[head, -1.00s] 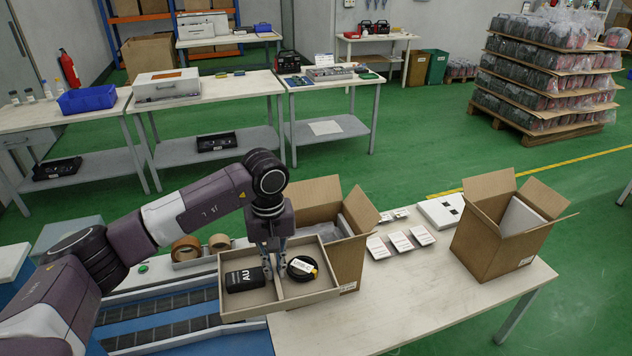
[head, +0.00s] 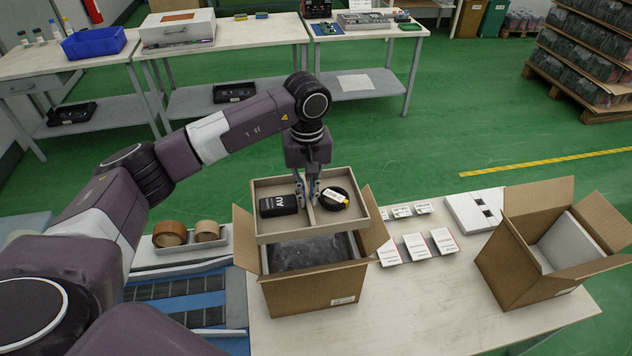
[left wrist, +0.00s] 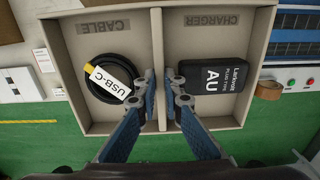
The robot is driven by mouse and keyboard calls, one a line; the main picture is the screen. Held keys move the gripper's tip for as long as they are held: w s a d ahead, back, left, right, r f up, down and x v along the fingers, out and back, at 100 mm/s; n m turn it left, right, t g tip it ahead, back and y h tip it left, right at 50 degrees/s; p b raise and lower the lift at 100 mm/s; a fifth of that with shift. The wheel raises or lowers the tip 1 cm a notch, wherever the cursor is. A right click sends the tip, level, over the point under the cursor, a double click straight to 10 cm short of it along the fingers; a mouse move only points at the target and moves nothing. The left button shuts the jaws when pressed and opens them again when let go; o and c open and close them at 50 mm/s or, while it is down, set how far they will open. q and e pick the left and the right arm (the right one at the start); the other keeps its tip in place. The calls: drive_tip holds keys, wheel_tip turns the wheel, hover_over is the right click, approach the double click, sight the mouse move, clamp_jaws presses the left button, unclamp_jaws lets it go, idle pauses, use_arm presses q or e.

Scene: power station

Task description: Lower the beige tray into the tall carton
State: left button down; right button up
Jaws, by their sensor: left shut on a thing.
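The beige tray (head: 262,226) is held level above the back part of the open tall carton (head: 318,293). My left gripper (head: 307,200) is shut on the tray's middle divider; the left wrist view shows the fingers (left wrist: 162,108) on both sides of it. A black charger (head: 279,206) lies in one compartment and a coiled black USB-C cable (head: 334,199) in the other. The same tray (left wrist: 60,62) shows "CABLE" and "CHARGER" labels in the left wrist view. Inside the carton is a dark surface (head: 307,254). My right gripper is not in view.
A second open carton (head: 522,268) with a grey panel inside stands at the right of the table (head: 420,310). White cards (head: 415,246) and a white box (head: 473,210) lie between. Tape rolls (head: 170,233) stand left, beside a blue conveyor (head: 205,300).

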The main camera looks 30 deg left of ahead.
use_arm(q)
drive_tip(key=f, duration=0.1)
drive_tip(key=f+b, duration=0.1)
drive_tip(key=f, duration=0.1)
drive_tip(key=shift+s, duration=0.25)
wheel_tip(320, 180, down, 12)
drive_tip(key=b, duration=0.7)
drive_tip(key=shift+w+r, duration=0.15)
drive_tip(key=shift+r, duration=0.05)
drive_tip(key=shift+f+b, duration=0.85)
drive_tip(key=shift+f, duration=0.1)
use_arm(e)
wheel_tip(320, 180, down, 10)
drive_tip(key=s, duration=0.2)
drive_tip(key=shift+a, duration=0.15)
use_arm(q)
drive_tip(key=c, duration=2)
unclamp_jaws()
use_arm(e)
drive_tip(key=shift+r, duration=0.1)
